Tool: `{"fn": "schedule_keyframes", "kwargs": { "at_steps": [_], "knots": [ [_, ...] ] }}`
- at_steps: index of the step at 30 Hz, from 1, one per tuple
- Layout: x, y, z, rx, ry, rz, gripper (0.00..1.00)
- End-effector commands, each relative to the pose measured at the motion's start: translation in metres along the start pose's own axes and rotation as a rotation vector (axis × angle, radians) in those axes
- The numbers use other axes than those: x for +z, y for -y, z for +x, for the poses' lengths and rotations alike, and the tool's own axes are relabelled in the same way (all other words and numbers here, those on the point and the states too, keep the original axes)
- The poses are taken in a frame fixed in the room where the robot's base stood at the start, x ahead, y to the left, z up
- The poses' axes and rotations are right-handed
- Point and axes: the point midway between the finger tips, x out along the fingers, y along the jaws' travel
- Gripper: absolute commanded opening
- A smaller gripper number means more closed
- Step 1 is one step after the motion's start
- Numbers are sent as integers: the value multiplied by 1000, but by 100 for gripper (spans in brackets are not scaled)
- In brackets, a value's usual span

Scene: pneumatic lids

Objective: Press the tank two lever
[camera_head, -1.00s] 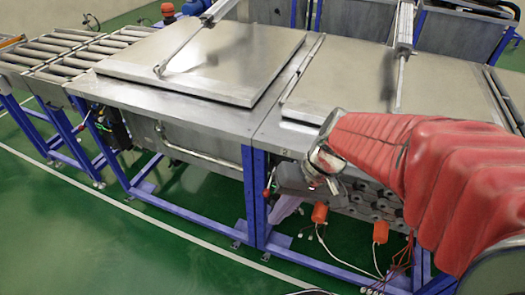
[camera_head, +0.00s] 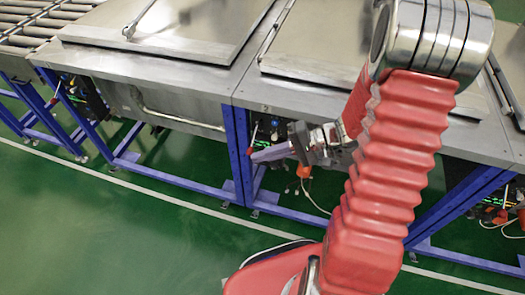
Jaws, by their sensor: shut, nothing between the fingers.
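The tank two lever (camera_head: 253,136) is a thin lever with a red end, on the front of the frame below a small "2" label (camera_head: 265,107). It slants down beside the blue leg. My gripper (camera_head: 258,155) has pale purple fingers, shut and empty, pointing left. Its fingertips appear right beside the lever's red lower end; I cannot tell whether they touch. The lid of tank two (camera_head: 335,45) lies closed and is partly hidden by my red-sleeved arm.
Another red-ended lever (camera_head: 54,100) is on the left tank's front. Blue legs (camera_head: 235,150) and low rails stand below the steel tops. Orange connectors (camera_head: 304,171) and cables hang under my gripper. Green floor in front is clear.

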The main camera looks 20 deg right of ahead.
Motion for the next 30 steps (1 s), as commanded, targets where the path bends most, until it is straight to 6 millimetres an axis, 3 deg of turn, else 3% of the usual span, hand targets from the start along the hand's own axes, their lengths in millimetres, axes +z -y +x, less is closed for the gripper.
{"fn": "schedule_keyframes", "kwargs": {
  "at_steps": [11, 18, 24, 30],
  "knots": [
    [-60, -55, -18, -253, -218, 88, 0],
    [-93, -104, -37, -375, -400, 134, 0],
    [-109, -140, -49, -433, -530, 159, 0],
    [-114, -151, -54, -446, -574, 164, 0]
  ]
}}
